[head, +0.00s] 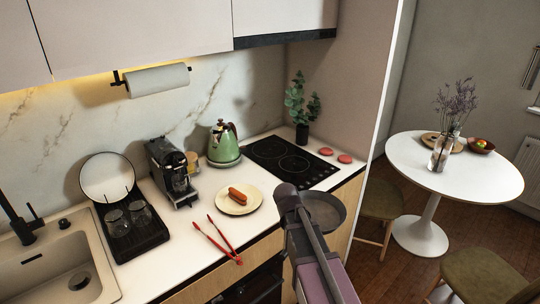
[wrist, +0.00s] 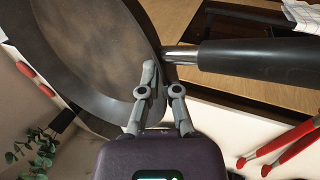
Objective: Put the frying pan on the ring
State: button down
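The frying pan (head: 327,209) is grey and round, held in the air in front of the counter's front edge, near the hob. In the wrist view the pan (wrist: 85,50) fills the upper left, its black handle (wrist: 262,60) pointing right. My gripper (wrist: 161,76) is shut on the pan's rim beside the handle, one finger inside the wall and one outside. In the head view my arm hides the fingers and the handle. The black hob (head: 315,172) on the counter shows two rings, one at the back left (head: 268,150) and one nearer the front (head: 293,164); both are bare.
Red-handled tongs (head: 220,240) and a plate (head: 254,200) with a sausage (head: 237,196) lie left of the hob. A green kettle (head: 223,145) stands at its left. A potted plant (head: 302,132) and two red discs (head: 345,158) are behind and right.

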aim_at(268, 157)
jog(key=u, duration=0.1)
jog(key=k, duration=0.1)
jog(key=z, duration=1.75)
jog(key=i, duration=1.3)
jog(key=z, duration=0.05)
